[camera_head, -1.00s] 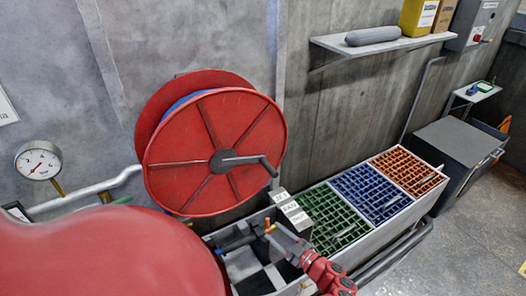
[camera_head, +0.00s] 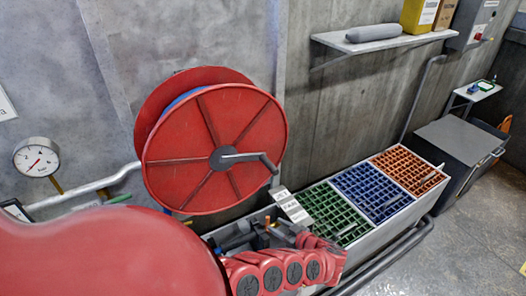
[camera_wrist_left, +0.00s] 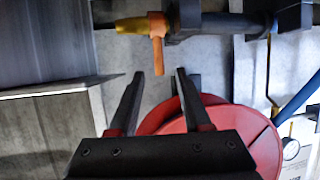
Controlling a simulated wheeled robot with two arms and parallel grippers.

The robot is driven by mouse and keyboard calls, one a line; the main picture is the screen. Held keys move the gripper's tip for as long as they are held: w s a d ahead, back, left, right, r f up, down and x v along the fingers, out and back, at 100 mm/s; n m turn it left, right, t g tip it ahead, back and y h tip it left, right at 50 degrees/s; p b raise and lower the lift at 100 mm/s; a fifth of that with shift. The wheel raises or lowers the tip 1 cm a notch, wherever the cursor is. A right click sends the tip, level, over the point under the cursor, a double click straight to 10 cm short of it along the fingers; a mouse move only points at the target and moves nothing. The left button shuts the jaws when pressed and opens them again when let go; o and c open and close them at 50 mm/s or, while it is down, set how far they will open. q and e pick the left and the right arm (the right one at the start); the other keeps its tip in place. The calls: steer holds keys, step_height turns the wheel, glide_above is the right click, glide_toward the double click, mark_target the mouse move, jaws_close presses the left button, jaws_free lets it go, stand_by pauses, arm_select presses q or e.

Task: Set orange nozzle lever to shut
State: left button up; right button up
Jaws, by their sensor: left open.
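The orange nozzle lever (camera_wrist_left: 157,45) shows in the left wrist view, standing out from a brass nozzle (camera_wrist_left: 131,25) on a dark pipe fitting (camera_wrist_left: 225,24). Its free end is roughly between my left gripper's fingertips (camera_wrist_left: 158,75), with gaps on both sides in the picture. My left gripper is open and holds nothing. In the head view a small orange part of the lever (camera_head: 267,222) shows beside my left gripper (camera_head: 279,237), below the red reel. My wrist and arm hide much of the nozzle there. My right gripper is not in view.
The red hose reel (camera_head: 215,150) with its crank stands close above the gripper. Right of it are green (camera_head: 335,215), blue (camera_head: 371,190) and orange (camera_head: 405,168) grates. A gauge (camera_head: 36,157) is on the left wall. A shelf (camera_head: 380,43) is higher up.

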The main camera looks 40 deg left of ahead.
arm_select(q)
steer(key=b+x, duration=0.1)
steer(key=x, duration=0.7)
steer(key=shift+w+a, duration=0.15)
steer(key=shift+a+f+b, duration=0.15)
steer(key=shift+a+b, duration=0.2)
steer(key=shift+a, duration=0.2)
jaws_close()
stand_by(0.6)
